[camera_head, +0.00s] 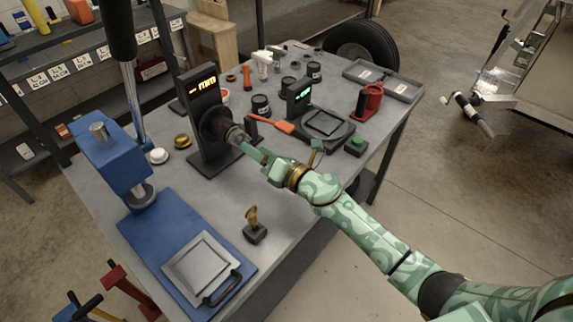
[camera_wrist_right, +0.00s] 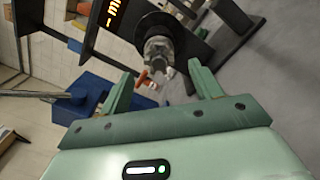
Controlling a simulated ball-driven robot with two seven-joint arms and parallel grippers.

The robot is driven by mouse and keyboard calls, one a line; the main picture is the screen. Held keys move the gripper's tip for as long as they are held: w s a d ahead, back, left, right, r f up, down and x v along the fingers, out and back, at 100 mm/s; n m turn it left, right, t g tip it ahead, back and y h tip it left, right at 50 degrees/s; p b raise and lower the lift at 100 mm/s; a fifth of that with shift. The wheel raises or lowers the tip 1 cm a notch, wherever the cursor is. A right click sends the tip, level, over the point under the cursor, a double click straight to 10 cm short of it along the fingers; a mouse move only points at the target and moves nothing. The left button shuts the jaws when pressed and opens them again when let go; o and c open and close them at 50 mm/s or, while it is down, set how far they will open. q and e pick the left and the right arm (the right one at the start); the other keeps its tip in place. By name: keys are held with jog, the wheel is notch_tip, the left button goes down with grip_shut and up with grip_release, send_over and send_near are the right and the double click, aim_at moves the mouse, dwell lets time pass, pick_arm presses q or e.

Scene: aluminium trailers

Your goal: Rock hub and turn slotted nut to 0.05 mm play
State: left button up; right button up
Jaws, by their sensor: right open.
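A black hub stand (camera_head: 203,108) with an orange-lit display stands on the grey bench in the head view. The dark round hub (camera_head: 214,124) is on its side, with a metal spindle end and nut (camera_head: 238,136) facing my right arm. The nut also shows in the right wrist view (camera_wrist_right: 157,54), ahead of the fingers, with notches in its edge. My right gripper (camera_head: 281,149) is open and empty close in front of the nut. In the right wrist view its fingers (camera_wrist_right: 161,78) spread wide either side below the nut, apart from it. My left gripper is not in view.
A blue press (camera_head: 110,165) stands left of the hub stand. A brass-coloured key-like piece on a dark base (camera_head: 254,228) stands near the front edge.

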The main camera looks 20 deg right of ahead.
jog(key=v, duration=1.1)
